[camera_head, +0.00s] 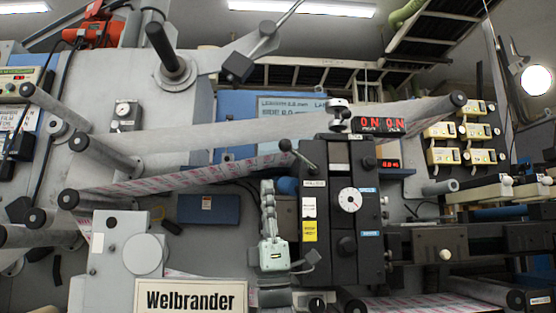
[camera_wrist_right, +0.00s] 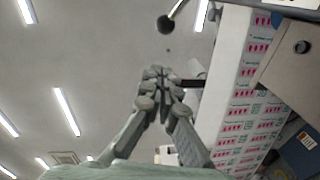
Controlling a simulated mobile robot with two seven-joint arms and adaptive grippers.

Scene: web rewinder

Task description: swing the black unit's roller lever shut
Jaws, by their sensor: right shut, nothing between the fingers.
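The black unit (camera_head: 342,225) stands upright in the middle of the head view, with a white dial and a yellow label on its face. Its lever (camera_head: 299,158) slants from the unit's upper left up and left to a black ball knob. My right gripper (camera_head: 267,186) points upward just left of the black unit, below the knob and apart from it. In the wrist view, the right gripper's fingers (camera_wrist_right: 160,72) are together and empty. A black ball knob on a thin rod (camera_wrist_right: 166,24) shows beyond the fingertips. My left gripper is not in view.
The printed web (camera_head: 200,178) runs slanting behind the knob; it also shows in the wrist view (camera_wrist_right: 240,110). A grey roller (camera_head: 105,152) sticks out at the left. A blue box (camera_head: 208,208) lies left of the gripper.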

